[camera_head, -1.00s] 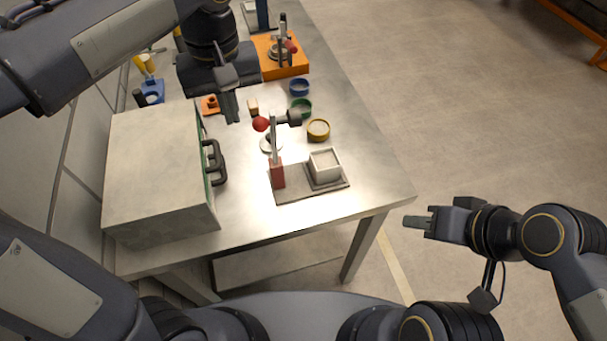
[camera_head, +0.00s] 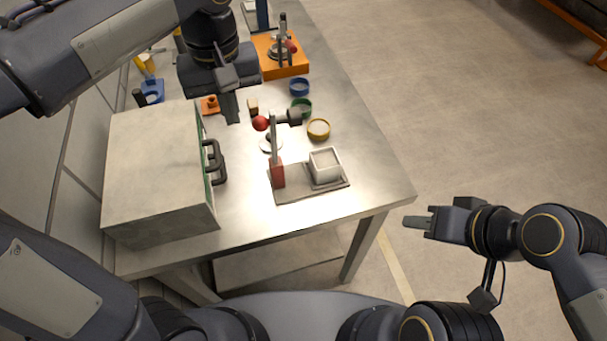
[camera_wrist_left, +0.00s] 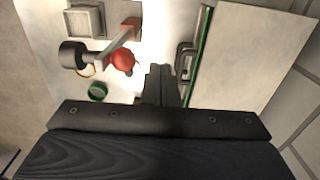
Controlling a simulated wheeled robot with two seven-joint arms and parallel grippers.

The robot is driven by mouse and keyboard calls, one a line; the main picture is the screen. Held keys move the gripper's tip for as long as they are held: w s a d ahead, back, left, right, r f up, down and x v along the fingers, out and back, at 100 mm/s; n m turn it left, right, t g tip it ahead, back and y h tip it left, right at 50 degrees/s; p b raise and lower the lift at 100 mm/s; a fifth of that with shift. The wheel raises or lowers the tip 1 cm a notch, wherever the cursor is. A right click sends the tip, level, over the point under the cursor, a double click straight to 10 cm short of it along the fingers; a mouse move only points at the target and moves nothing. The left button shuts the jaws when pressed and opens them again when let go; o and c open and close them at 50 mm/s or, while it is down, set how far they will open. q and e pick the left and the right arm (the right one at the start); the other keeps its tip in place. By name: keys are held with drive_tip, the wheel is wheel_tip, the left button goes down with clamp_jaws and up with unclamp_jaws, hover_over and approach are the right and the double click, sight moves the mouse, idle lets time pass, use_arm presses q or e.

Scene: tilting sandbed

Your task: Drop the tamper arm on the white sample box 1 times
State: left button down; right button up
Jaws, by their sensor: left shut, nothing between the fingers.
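The white sample box (camera_head: 325,165) sits on a grey base plate (camera_head: 295,193) near the table's front right; it also shows in the left wrist view (camera_wrist_left: 86,20). The tamper arm (camera_head: 274,148) stands raised on its red post (camera_head: 277,174) to the left of the box. It has a red ball knob (camera_head: 261,123) and a dark cylindrical head (camera_head: 294,116). My left gripper (camera_head: 231,108) is shut and empty, behind and left of the red knob, apart from it. In the left wrist view its fingers (camera_wrist_left: 161,85) are together. My right gripper (camera_head: 418,222) is off the table's right side, its fingers looking closed.
A large grey box with black handles (camera_head: 160,172) stands at the table's left. Blue (camera_head: 299,87), green (camera_head: 301,106) and yellow (camera_head: 318,129) rings lie behind the base plate. An orange stand (camera_head: 281,62) is further back. The table's front right corner is clear.

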sight(272, 112)
use_arm(q)
wheel_tip(272, 112, down, 3)
drive_tip(key=shift+f+b, duration=0.1)
drive_tip(key=shift+b, duration=0.75)
drive_tip(key=shift+d, duration=0.1)
drive_tip(key=shift+w+d+p, duration=0.35)
drive_tip(key=shift+d+p, duration=0.15)
drive_tip(key=shift+d, duration=0.55)
drive_tip(key=shift+w+d+p, duration=0.3)
drive_tip(key=shift+d+p, duration=0.2)
drive_tip(key=shift+d, duration=0.6)
drive_tip(key=shift+w+d+p, duration=0.35)
drive_tip(key=shift+d+p, duration=0.15)
drive_tip(key=shift+d, duration=0.55)
wheel_tip(272, 112, up, 8)
drive_tip(key=p, duration=0.7)
drive_tip(key=shift+p, duration=0.3)
